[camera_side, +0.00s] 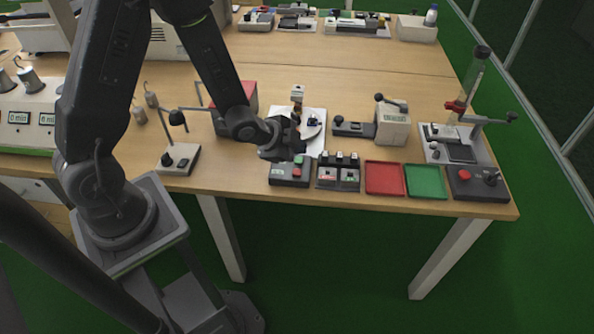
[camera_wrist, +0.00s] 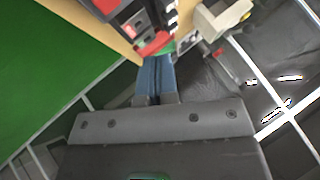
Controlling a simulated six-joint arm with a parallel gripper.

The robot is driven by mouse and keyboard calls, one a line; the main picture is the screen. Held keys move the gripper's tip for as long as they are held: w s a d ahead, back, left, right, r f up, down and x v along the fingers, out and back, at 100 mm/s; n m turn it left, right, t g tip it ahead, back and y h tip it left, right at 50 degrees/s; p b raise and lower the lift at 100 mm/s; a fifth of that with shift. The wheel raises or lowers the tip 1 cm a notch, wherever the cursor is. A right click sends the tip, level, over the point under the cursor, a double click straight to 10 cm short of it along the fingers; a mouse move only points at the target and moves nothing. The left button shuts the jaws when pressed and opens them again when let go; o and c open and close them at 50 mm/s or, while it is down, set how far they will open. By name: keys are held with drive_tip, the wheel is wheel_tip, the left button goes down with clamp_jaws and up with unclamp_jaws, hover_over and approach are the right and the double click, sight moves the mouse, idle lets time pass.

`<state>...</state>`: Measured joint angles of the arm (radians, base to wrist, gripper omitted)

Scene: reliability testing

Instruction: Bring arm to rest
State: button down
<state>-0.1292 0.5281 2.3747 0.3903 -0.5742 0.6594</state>
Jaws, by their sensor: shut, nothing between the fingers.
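My arm reaches out over the front part of the wooden table (camera_side: 430,75). The fingertips point toward a red part and a green edge at the top of that view.
A red tray (camera_side: 384,178) and a green tray (camera_side: 425,181) lie at the front edge. A white block device (camera_side: 393,124) stands behind them. A stand with a tall tube (camera_side: 472,88) is at the right. Bare wood lies in the middle back.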

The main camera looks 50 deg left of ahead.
drive_tip(key=s+r+n+g+y, duration=0.1)
drive_tip(key=s+r+n, duration=0.2)
drive_tip(key=r, duration=0.5)
drive_tip(key=s+r+n+y, duration=0.1)
drive_tip(key=s+r+n, duration=0.15)
drive_tip(key=r, duration=0.45)
drive_tip(key=s+d+r+n+g, duration=0.1)
drive_tip(key=s+r+n, duration=0.1)
drive_tip(key=s+r, duration=0.2)
drive_tip(key=s+d+r+n+g, duration=0.1)
drive_tip(key=s+r+n, duration=0.2)
drive_tip(key=s, duration=0.6)
drive_tip(key=shift+s+r+h, duration=0.3)
drive_tip(key=shift+s+r, duration=0.05)
drive_tip(key=shift+r, duration=0.55)
